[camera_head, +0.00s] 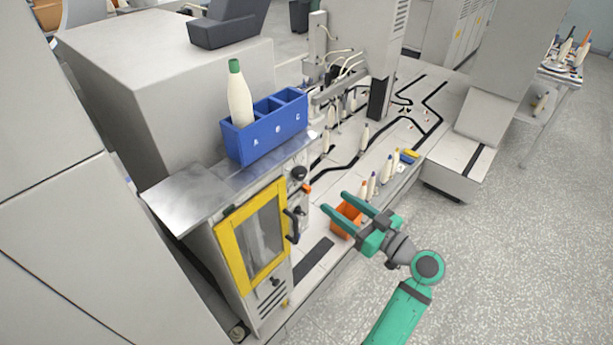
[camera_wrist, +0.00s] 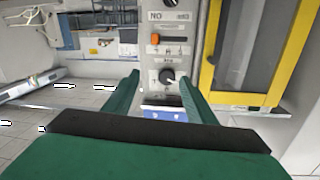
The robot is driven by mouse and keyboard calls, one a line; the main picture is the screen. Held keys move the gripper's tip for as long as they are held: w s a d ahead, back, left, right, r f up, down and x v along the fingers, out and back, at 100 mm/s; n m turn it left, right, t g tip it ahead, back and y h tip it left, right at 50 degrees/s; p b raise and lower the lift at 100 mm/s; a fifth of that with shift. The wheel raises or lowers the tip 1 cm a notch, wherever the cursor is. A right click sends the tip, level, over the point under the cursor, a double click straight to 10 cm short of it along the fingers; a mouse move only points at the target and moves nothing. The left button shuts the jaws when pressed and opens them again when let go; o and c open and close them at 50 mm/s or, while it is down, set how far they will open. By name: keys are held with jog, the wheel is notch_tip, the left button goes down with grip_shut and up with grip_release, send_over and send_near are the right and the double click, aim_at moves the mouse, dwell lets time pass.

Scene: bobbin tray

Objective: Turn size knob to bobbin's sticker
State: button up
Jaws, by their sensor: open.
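A white bobbin (camera_head: 239,92) with a green top stands in the left compartment of the blue tray (camera_head: 276,142), above the letter A. I cannot make out a sticker on it. The black size knob (camera_head: 298,173) is on the panel of the machine below the tray. The knob (camera_wrist: 167,76) also shows in the wrist view, between my two fingers; its pointer setting is too small to read. My gripper (camera_head: 334,201) is open and empty, in front of the panel and apart from the knob. In the wrist view my gripper's fingers (camera_wrist: 160,80) frame the knob.
An orange switch (camera_head: 307,188) sits below the knob. The yellow-framed door (camera_head: 224,228) with a dark handle (camera_head: 292,225) is to its left. An orange bin (camera_head: 346,218) and several bobbins (camera_head: 372,186) are behind my gripper. The floor (camera_head: 510,260) at right is clear.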

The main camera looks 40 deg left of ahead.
aim_at(303, 174)
jog(key=a+r, duration=0.1)
jog(key=a, duration=0.3)
jog(key=a+r+n+g, duration=0.1)
jog(key=a, duration=0.2)
jog(key=a+r+n, duration=0.1)
jog(key=a, duration=0.3)
jog(key=shift+w+a+r+g+y, duration=0.25)
jog(key=shift+a+g+y, duration=0.05)
jog(key=shift+g, duration=0.1)
jog(key=c, duration=1)
